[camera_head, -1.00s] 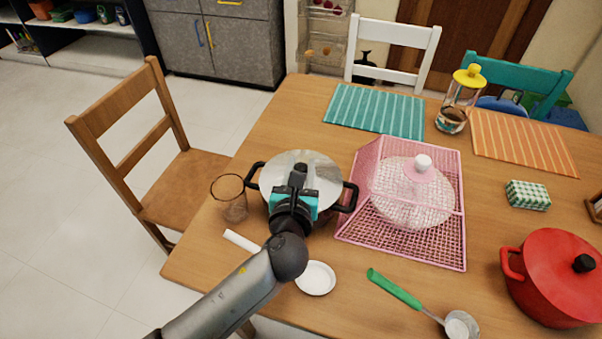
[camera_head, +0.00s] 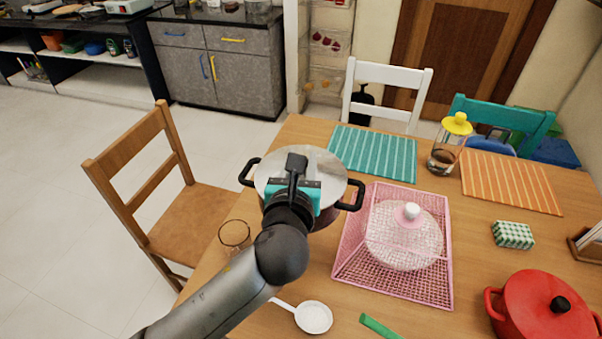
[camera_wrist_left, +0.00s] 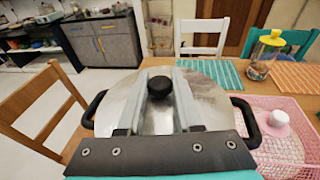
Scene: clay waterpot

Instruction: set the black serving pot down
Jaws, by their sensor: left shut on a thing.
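The black serving pot (camera_head: 328,172) shows a shiny steel lid and two black side handles. It is toward the table's left side in the head view, between a glass and a pink mesh basket, and appears held above the tabletop. My left gripper (camera_head: 296,172) is over the lid, shut on its black knob. In the left wrist view the pot's lid (camera_wrist_left: 215,90) fills the middle, with the two fingers either side of the knob (camera_wrist_left: 159,87). The pot's underside is hidden. My right gripper is not in view.
The wooden table (camera_head: 300,135) holds a glass (camera_head: 234,234), a pink mesh basket (camera_head: 350,265) with a domed lid, a white spoon (camera_head: 313,317), a red pot (camera_head: 545,305) and a teal mat (camera_head: 375,152). A wooden chair (camera_head: 190,220) stands left. Bare tabletop lies behind the pot.

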